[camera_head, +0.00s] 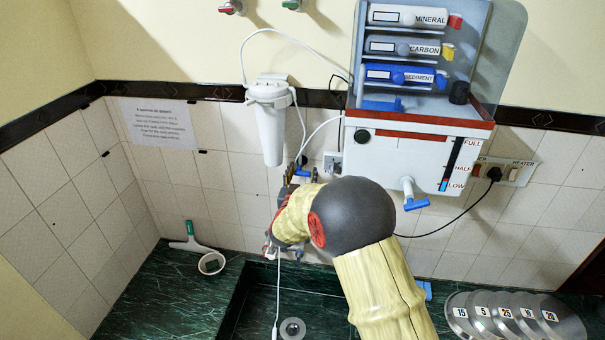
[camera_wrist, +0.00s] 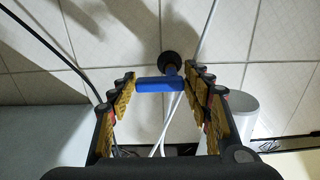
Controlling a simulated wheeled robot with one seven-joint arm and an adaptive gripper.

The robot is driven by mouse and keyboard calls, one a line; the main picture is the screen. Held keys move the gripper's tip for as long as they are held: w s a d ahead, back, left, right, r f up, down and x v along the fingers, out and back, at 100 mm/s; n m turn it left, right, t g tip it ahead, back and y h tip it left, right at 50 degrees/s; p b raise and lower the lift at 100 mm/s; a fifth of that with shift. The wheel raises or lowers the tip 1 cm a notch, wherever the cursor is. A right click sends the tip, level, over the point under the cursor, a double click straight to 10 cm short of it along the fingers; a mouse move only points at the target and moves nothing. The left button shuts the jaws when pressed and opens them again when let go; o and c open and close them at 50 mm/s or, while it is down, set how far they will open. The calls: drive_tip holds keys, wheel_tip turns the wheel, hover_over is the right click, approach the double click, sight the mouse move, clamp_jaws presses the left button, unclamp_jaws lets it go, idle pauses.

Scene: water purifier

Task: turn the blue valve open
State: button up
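The blue valve handle (camera_wrist: 159,84) sits between my fingertips in the wrist view, on a short stem from a dark round fitting on the tiled wall. It lies nearly level and spans most of the gap. Its ends look very close to the yellow finger pads; I cannot tell if they touch. In the head view, a small bit of the blue valve (camera_head: 303,173) shows beside the white filter housing, partly hidden by my arm. My gripper (camera_wrist: 161,88) is open around the handle. It also shows in the head view (camera_head: 292,183), mostly behind my wrist.
The white filter housing (camera_head: 270,125) hangs left of my gripper, with white tubes around it. The purifier (camera_head: 415,150) is on the right, with its own blue tap (camera_head: 416,204). Below are a sink (camera_head: 292,327), a squeegee (camera_head: 190,240) and numbered discs (camera_head: 515,318).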

drive_tip(key=c, duration=0.8)
drive_tip(key=shift+n, duration=0.4)
drive_tip(key=n, duration=0.1)
drive_tip(key=n+b, duration=0.1)
drive_tip(key=n, duration=0.1)
drive_tip(key=shift+a+r, duration=0.1)
drive_tip(key=shift+r, duration=0.15)
drive_tip(key=n, duration=0.3)
drive_tip(key=shift+a+r+n, duration=0.15)
drive_tip(key=shift+r+n, duration=0.1)
drive_tip(key=shift+n, duration=0.05)
drive_tip(key=n, duration=0.2)
drive_tip(key=n+p, duration=0.1)
drive_tip(key=n, duration=0.3)
drive_tip(key=shift+w+a+r+p, duration=0.15)
drive_tip(key=shift+a+r+p, duration=0.1)
drive_tip(key=shift+a+p, duration=0.15)
drive_tip(key=n, duration=0.2)
drive_tip(key=n+p, duration=0.1)
drive_tip(key=n, duration=0.1)
drive_tip(key=shift+a, duration=0.3)
drive_tip(key=shift+f+n, duration=0.1)
drive_tip(key=shift+n, duration=0.3)
